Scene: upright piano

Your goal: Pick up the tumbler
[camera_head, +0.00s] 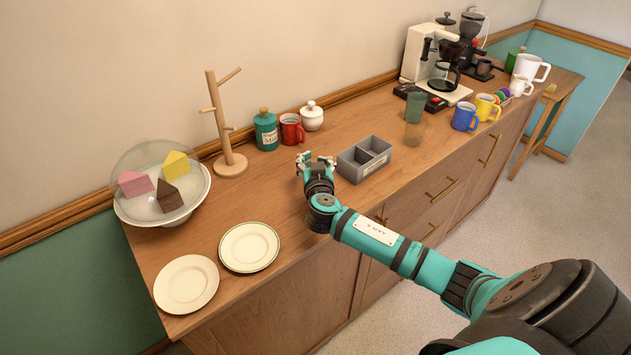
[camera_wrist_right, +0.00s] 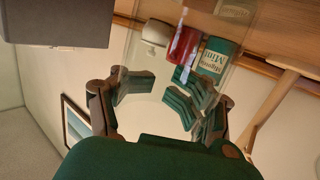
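A green glass tumbler (camera_head: 415,107) and an amber glass tumbler (camera_head: 413,132) stand on the sideboard, right of the grey divided box. My right gripper (camera_head: 316,160) is low over the sideboard, left of that box and apart from both tumblers. Its fingers are apart in the wrist view (camera_wrist_right: 160,97). A faint clear outline, perhaps a clear glass tumbler (camera_wrist_right: 143,60), shows at and beyond the fingers. I cannot tell whether they grip it. My left gripper is not in view.
The grey box (camera_head: 365,158) is close to my right gripper. Behind are a green canister (camera_head: 265,131), a red mug (camera_head: 291,130) and a white lidded jar (camera_head: 312,117). A wooden mug tree (camera_head: 230,163), cake stand (camera_head: 162,212) and plates (camera_head: 249,247) are left; mugs (camera_head: 465,117) are right.

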